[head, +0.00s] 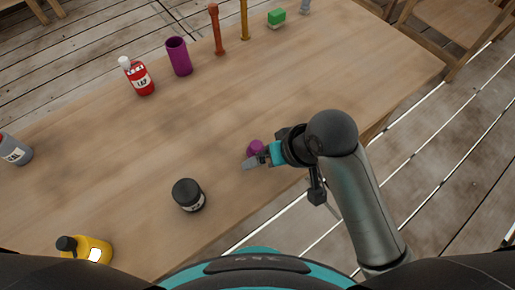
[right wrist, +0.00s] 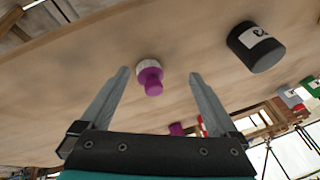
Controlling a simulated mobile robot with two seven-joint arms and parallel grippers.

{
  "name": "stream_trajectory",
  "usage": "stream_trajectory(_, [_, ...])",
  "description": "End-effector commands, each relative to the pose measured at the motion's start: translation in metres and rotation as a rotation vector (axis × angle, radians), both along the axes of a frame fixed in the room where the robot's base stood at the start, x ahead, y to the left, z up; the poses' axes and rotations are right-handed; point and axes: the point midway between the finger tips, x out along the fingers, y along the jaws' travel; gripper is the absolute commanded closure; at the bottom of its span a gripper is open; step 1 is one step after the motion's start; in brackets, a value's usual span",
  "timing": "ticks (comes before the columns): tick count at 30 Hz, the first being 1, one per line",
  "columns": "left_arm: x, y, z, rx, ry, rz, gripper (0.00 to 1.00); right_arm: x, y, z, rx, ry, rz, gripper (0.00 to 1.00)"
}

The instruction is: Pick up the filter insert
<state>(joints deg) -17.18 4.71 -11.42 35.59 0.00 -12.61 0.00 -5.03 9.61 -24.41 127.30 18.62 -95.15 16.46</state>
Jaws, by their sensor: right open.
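A small purple piece with a white ribbed collar (right wrist: 150,76), apparently the filter insert, is on the wooden table. In the head view it shows as a purple knob (head: 255,146), partly hidden by my right gripper (head: 256,161). In the right wrist view, my right gripper (right wrist: 158,76) is open, with one finger on each side of the piece in the picture. Gaps show between it and both fingers, and nothing is held. I cannot tell how far the fingertips are from it in depth. My left gripper is not in view.
A black jar (head: 188,195) stands left of my right gripper. The table's middle is clear.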

Motion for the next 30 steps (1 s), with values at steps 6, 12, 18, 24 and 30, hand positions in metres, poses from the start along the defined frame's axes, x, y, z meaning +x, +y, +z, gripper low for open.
stream_trajectory(6, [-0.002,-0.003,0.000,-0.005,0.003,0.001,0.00,0.021,0.043,0.028,0.023,0.047,0.103,0.04])
stream_trajectory(12, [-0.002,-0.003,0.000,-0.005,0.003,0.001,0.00,0.031,0.061,0.050,-0.037,0.110,0.169,0.04])
stream_trajectory(18, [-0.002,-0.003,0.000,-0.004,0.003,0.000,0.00,0.044,0.058,0.069,-0.164,0.170,0.183,0.04])
stream_trajectory(24, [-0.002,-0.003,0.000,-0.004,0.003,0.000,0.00,0.058,0.041,0.087,-0.302,0.214,0.139,0.04])
stream_trajectory(30, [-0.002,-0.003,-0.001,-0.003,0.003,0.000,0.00,0.065,0.029,0.097,-0.374,0.234,0.100,0.04])
